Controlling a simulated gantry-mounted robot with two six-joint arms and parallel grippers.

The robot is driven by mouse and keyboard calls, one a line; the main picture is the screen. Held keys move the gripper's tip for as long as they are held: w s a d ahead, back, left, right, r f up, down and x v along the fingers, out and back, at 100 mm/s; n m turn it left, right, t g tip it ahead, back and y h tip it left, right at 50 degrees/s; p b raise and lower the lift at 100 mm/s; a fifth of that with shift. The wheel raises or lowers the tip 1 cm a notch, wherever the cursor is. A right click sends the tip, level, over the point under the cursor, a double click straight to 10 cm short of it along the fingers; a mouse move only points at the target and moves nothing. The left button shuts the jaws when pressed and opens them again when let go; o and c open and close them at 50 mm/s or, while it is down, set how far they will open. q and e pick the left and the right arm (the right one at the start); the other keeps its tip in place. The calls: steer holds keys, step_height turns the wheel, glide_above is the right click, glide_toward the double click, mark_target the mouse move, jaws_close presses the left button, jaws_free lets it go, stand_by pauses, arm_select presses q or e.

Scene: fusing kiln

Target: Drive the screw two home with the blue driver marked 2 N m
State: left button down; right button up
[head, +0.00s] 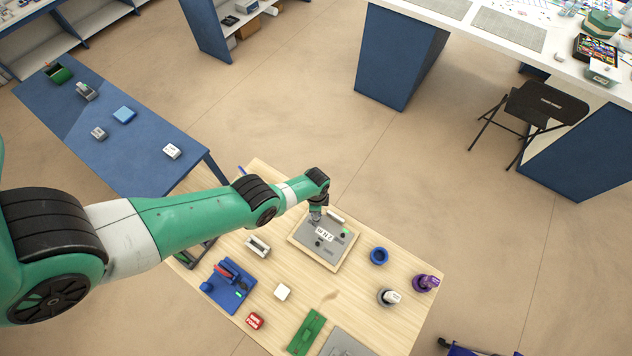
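My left arm reaches in from the left, and its gripper (316,212) is over the far left part of a grey plate (316,251) in a wooden tray. The fingers are too small to show whether they are open, shut or holding a tool. The plate carries a white lettered block (325,234), small dark round parts and a green spot. I cannot make out which part is screw two. A blue ring-shaped holder (379,256) stands right of the tray; no driver is visible standing in it. I cannot identify the blue driver. My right gripper is not in view.
A purple holder (425,283) and a grey holder with a white-topped item (388,297) stand at the right.

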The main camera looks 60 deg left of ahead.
arm_select(q)
steer(key=shift+f+b, duration=0.6)
steer(key=shift+f, duration=0.05)
stand_by(1.9)
steer(key=shift+r, duration=0.15)
stand_by(0.5)
step_height(320, 180, up, 5)
steer(key=p, duration=0.5)
stand_by(0.3)
